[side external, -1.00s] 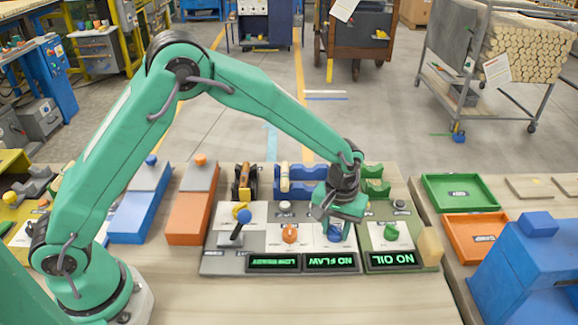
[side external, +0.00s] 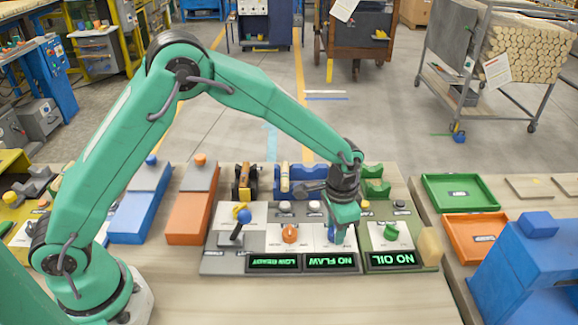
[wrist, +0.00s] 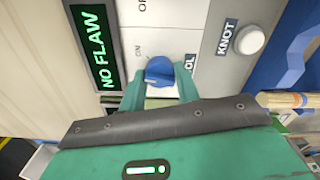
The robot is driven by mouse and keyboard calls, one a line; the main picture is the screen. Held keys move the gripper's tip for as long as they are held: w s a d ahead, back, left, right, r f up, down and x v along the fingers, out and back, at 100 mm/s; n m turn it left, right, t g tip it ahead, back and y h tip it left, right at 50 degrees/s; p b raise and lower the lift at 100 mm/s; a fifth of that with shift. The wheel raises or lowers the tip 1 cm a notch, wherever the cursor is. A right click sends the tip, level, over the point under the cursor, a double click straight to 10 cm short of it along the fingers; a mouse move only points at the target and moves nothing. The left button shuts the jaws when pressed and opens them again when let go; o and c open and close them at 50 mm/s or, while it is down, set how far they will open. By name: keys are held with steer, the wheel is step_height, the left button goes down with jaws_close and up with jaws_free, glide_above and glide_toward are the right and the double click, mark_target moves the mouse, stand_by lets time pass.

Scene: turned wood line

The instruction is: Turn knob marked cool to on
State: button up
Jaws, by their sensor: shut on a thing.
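The blue knob (wrist: 159,70) sits on a white panel, and the letters "OL" show beside it, the rest of that label hidden by a finger. A small "ON" mark shows on the panel just off the knob. My gripper (wrist: 158,76) is shut on the knob, one finger on each side. In the side view my gripper (side external: 340,230) points down over the panel and hides most of the blue knob (side external: 331,236). Which mark the knob points at is not clear.
Close left is an orange knob (side external: 290,233), and further left a blue-balled lever (side external: 243,216). A green knob (side external: 391,230) is on the right. Lit displays read "NO FLAW" (side external: 331,261) and "NO OIL" (side external: 393,259). A white button marked "KNOT" (wrist: 249,40) is nearby.

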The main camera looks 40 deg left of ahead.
steer(key=m, duration=0.6)
steer(key=shift+r+m, duration=0.1)
steer(key=shift+m, duration=0.3)
steer(key=o, duration=1)
steer(key=shift+r, duration=0.1)
step_height(320, 180, up, 7)
steer(key=shift+r, duration=0.3)
